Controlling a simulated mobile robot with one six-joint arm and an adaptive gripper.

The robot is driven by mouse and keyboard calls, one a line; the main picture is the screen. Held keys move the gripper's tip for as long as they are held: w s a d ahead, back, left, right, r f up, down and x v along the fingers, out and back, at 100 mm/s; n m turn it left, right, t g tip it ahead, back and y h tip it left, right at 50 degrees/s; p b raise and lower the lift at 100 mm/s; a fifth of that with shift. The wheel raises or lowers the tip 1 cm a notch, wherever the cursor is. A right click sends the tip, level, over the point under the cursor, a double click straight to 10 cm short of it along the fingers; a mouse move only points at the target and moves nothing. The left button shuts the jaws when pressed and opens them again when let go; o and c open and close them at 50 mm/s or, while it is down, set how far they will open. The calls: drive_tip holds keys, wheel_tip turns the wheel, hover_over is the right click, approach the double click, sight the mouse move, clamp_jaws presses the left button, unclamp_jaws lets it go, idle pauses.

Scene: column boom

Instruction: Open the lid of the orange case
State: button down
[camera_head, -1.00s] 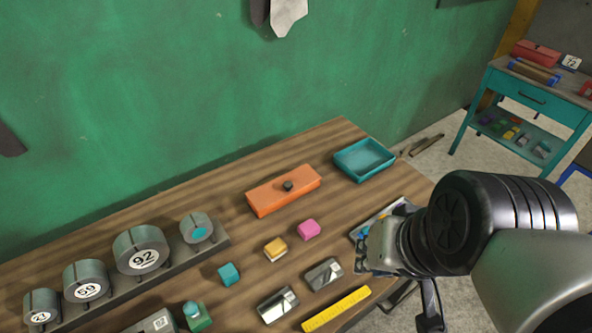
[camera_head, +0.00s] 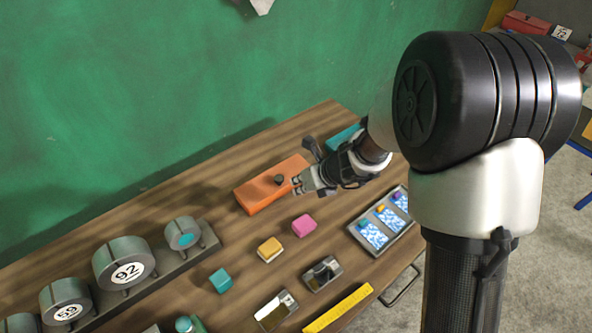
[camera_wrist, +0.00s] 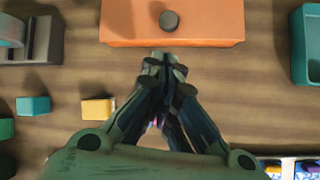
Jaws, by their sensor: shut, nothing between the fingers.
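The orange case (camera_head: 258,195) lies on the wooden workbench, its lid down, with a dark round knob (camera_head: 280,180) on top. In the wrist view the case (camera_wrist: 125,22) spans the top of the picture and its knob (camera_wrist: 169,21) is near the top centre. My gripper (camera_head: 297,186) is at the right front side of the case in the head view. In the wrist view my gripper (camera_wrist: 168,58) has its fingertips together and empty, by the near edge of the case and short of the knob. I cannot tell whether the fingertips touch the case.
A teal tray (camera_head: 342,137) stands behind my arm. Yellow (camera_head: 270,249), pink (camera_head: 304,224) and teal (camera_head: 221,280) blocks lie in front of the case. A tray with pictured compartments (camera_head: 352,233) is at the right, and a rack of grey cylinders (camera_head: 121,261) at the left.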

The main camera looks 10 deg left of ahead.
sight(279, 191)
drive_tip(key=b+x, duration=0.3)
drive_tip(key=x, duration=0.7)
drive_tip(key=shift+d+b, duration=0.1)
drive_tip(key=shift+b, duration=0.2)
drive_tip(key=shift+r+p, duration=0.15)
drive_tip(key=shift+p, duration=0.4)
drive_tip(key=shift+r+p, duration=0.25)
drive_tip(key=shift+p, duration=0.75)
drive_tip(key=shift+w+h+p, duration=0.1)
drive_tip(key=shift+h+p, duration=0.2)
drive_tip(key=p, duration=0.3)
drive_tip(key=shift+r+g, duration=0.2)
drive_tip(key=shift+g, duration=0.1)
